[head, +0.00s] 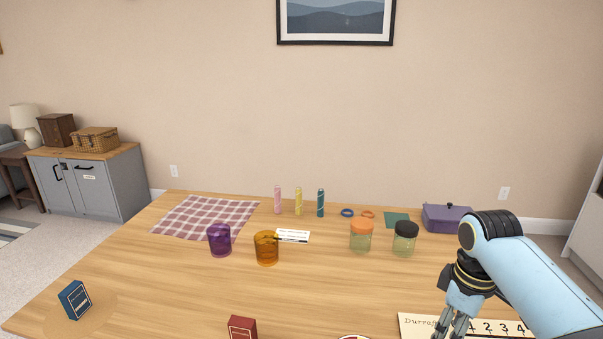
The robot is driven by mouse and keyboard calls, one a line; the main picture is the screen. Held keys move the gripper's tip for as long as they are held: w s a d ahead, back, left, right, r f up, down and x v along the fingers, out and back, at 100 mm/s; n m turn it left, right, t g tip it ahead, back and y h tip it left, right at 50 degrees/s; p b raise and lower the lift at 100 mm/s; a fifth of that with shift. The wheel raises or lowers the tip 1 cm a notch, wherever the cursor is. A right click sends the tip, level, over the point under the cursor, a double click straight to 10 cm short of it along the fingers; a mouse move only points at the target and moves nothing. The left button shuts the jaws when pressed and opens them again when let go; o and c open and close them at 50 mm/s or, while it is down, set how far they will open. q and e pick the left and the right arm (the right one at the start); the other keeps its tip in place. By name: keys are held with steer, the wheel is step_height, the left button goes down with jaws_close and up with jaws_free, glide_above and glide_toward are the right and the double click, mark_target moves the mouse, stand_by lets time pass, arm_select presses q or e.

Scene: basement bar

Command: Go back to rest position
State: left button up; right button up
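My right arm comes in from the right edge. Its gripper (453,327) points down at the bottom right, over or in front of a white scorecard-like strip (413,323) with handwriting and numbers. The fingertips are cut off by the bottom edge, so I cannot tell how far apart they are or whether they touch anything. My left arm and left gripper do not show.
A wooden table (150,275) holds a purple cup (219,241), an amber cup (266,249), an orange-lidded jar (361,239), a black-lidded jar (404,241), a blue box (75,300), a red box (242,328), a checked cloth (205,216) and a purple case (446,219).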

steer(key=s+a+r+m+t, duration=0.2)
steer(key=s+r+m, duration=0.25)
steer(key=s, duration=0.75)
steer(key=s+a+r+m+t, duration=0.1)
steer(key=s+r+m, duration=0.3)
steer(key=s, duration=0.8)
step_height(320, 180, down, 32)
steer(key=s+d+n+g+b, duration=0.1)
steer(key=s+d+b, duration=0.1)
steer(key=b, duration=0.5)
steer(key=s+d+f+g+b, duration=0.1)
steer(key=s+f+b, duration=0.5)
steer(key=s+f, duration=1.2)
step_height(320, 180, down, 4)
steer(key=shift+s+d+f+h+b, duration=0.2)
steer(key=shift+d+f+h+b, duration=0.05)
steer(key=shift+h+b, duration=0.05)
steer(key=shift+g, duration=0.3)
